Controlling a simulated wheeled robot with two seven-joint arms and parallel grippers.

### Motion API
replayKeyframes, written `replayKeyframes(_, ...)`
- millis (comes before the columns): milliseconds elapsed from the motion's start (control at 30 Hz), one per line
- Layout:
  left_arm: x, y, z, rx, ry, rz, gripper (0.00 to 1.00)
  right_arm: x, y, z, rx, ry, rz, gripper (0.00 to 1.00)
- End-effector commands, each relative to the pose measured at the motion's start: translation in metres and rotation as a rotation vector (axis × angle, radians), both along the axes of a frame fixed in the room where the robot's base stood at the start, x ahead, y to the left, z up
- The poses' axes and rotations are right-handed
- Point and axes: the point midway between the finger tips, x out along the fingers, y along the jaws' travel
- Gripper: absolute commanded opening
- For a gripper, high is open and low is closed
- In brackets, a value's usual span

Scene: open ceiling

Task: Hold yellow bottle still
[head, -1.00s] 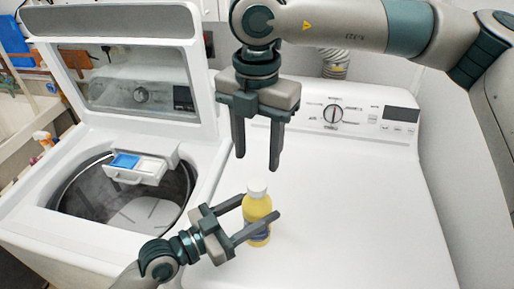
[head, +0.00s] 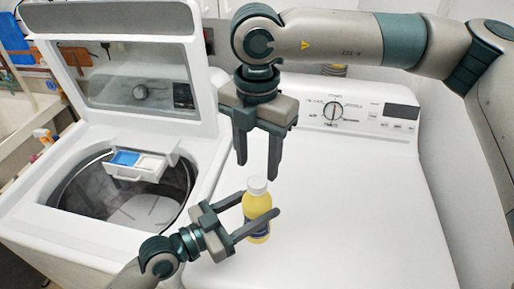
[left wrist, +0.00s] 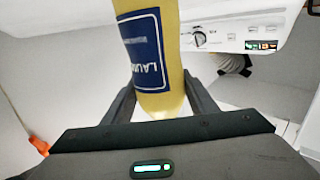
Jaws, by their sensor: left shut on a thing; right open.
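The yellow bottle (head: 257,205) with a white cap (head: 256,185) stands upright on or just above the white dryer top; I cannot tell which. My left gripper (head: 256,220) is shut on the bottle, with a finger on each side of its body. In the left wrist view the bottle (left wrist: 175,85) is between the fingers, and its blue label (left wrist: 142,50) shows. My right gripper (head: 257,168) is open and empty, pointing down just above and behind the cap, with its two fingers apart.
The dryer top (head: 350,200) is clear to the right. A control panel (head: 350,112) runs along its back. To the left, an open washer (head: 70,225) has its lid (head: 120,75) raised and a detergent drawer (head: 140,165) pulled out. A wall stands at the right.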

Motion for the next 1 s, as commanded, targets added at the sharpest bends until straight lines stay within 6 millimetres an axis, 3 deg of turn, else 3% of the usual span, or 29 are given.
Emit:
replayKeyframes(333,0.000,0.000,0.000,0.000,0.000,0.000,0.00,0.000,0.000,-0.041,0.000,0.001,-0.001,0.47)
replayKeyframes(767,0.000,0.000,0.000,0.000,0.000,0.000,0.00,0.000,0.000,-0.049,0.001,-0.001,0.000,0.47)
replayKeyframes(933,0.000,0.000,0.000,0.000,0.000,0.000,0.00,0.000,0.000,-0.049,0.001,-0.001,0.000,0.08)
replayKeyframes(1000,0.000,0.000,0.000,0.000,0.000,0.000,0.00,0.000,0.000,-0.049,0.001,-0.001,0.000,0.04)
